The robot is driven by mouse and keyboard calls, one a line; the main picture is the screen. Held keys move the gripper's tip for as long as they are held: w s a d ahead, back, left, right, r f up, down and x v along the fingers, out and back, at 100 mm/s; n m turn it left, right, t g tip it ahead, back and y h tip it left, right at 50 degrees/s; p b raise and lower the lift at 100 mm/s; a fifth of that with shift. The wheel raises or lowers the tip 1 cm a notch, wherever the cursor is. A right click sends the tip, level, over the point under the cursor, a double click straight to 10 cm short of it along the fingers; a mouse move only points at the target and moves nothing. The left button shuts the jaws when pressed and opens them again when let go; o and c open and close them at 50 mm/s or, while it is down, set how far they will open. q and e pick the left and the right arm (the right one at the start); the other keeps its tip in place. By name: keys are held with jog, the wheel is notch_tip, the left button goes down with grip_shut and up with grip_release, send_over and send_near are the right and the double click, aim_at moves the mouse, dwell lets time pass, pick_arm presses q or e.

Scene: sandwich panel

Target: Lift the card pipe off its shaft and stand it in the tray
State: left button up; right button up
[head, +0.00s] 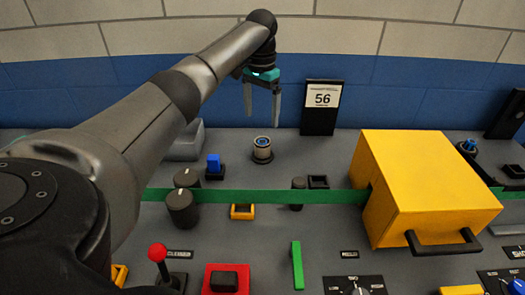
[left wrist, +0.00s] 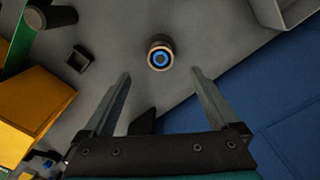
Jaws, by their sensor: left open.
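The card pipe (head: 262,154) is a short tan cylinder standing upright on a dark round base on the grey panel. A blue ring shows inside its top, with a dark centre, seen from above in the left wrist view (left wrist: 160,66). My left gripper (head: 262,117) is open and empty above the pipe, fingers pointing down. In the left wrist view the pipe lies just beyond the gap between the fingertips (left wrist: 161,74). A small black square holder (head: 318,182) sits right of the pipe, and a yellow square one (head: 242,212) nearer; I cannot tell which is the tray. My right gripper is out of view.
A large yellow box with a handle (head: 420,190) stands at the right. A green strip (head: 335,196) crosses the panel in front of the pipe. A black sign marked 56 (head: 322,110) stands behind. Dark knobs (head: 182,208) and a blue switch (head: 214,162) are left.

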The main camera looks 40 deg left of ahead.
aim_at(262, 142)
pick_arm(q)
notch_tip(262, 142, down, 6)
jog(key=shift+f+b, duration=0.1)
jog(key=shift+b, duration=0.55)
jog(key=shift+w+f, duration=0.1)
jog(key=shift+f, duration=0.4)
notch_tip(262, 142, down, 4)
jog(key=shift+w+f+b, duration=0.1)
jog(key=shift+f+b, duration=0.1)
jog(key=shift+b, duration=0.85)
jog(key=shift+f, duration=0.1)
jog(key=c, duration=1.5)
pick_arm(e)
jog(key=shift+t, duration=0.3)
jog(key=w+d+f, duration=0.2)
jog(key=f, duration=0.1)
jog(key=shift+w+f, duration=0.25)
